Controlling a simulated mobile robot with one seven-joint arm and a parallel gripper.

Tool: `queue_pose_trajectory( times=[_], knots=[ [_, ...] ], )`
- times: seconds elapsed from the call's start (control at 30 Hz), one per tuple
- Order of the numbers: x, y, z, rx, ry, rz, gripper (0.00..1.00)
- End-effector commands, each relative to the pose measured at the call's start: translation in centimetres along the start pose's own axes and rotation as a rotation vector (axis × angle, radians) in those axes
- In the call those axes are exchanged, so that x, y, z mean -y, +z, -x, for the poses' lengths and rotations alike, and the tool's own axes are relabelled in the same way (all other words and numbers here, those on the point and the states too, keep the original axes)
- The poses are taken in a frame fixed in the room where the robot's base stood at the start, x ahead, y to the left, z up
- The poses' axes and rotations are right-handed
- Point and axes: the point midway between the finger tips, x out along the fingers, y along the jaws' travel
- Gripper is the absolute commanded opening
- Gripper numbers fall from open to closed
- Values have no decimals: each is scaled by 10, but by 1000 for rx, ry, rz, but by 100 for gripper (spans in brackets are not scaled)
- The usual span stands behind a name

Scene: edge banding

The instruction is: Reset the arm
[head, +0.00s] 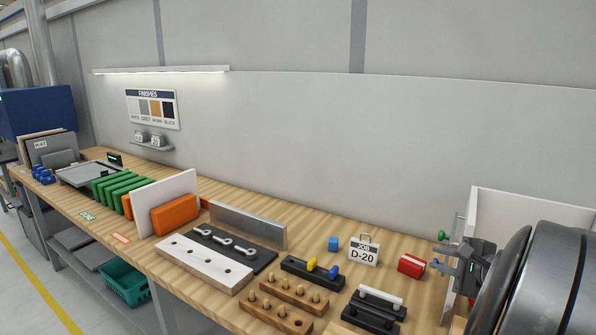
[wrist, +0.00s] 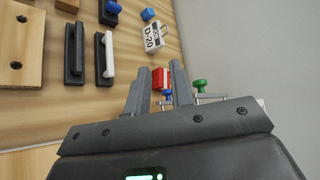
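My gripper (head: 450,258) is at the right of the head view, in front of a white panel (head: 530,205), with my dark arm filling the right edge. In the wrist view my gripper (wrist: 160,72) has its two grey fingers apart with nothing held between them. Beyond the fingers are a red box (wrist: 159,78) and a clamp-like fitting with a green knob (wrist: 200,85) and a blue knob (wrist: 167,96). In the head view the green knob (head: 443,235) and blue knob (head: 436,262) are close beside the fingers; contact cannot be told.
Green and orange pieces stand farther left. The air above the bench is clear.

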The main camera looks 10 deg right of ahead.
Motion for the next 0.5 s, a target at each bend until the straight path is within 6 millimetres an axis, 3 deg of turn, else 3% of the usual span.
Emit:
queue_pose_trajectory(
  times=[0.03, 0.2, 0.3, 0.5],
  knots=[
    [-10, 36, -10, 47, 73, 82, 21],
    [-60, 129, -19, 173, 319, 382, 21],
    [-91, 171, -12, 231, 443, 577, 21],
    [-145, 226, 16, 309, 636, 1000, 21]
  ],
)
